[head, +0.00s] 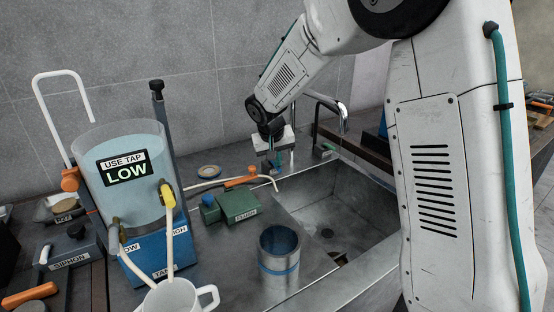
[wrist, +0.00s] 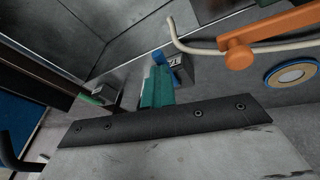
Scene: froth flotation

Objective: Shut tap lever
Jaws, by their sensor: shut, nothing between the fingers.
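My gripper (head: 275,166) hangs over the back edge of the sink in the head view. Its teal fingers (wrist: 157,87) are together and empty in the wrist view. Just beyond them is a small blue block (wrist: 181,70) with a pale label; I cannot tell whether they touch. A tap spout (head: 338,108) curves behind the arm. A small green labelled piece (head: 327,149) is near its base; it seems to be the one at left in the wrist view (wrist: 104,93). I cannot make out which piece is the tap lever, or its position.
The steel sink (head: 345,228) is below and right of my gripper. An orange handle (head: 240,181) lies by a pale hose, near a green FLUSH box (head: 239,205). A metal can (head: 279,253), a white mug (head: 176,297) and a clear tank (head: 125,196) marked "USE TAP LOW" stand nearer.

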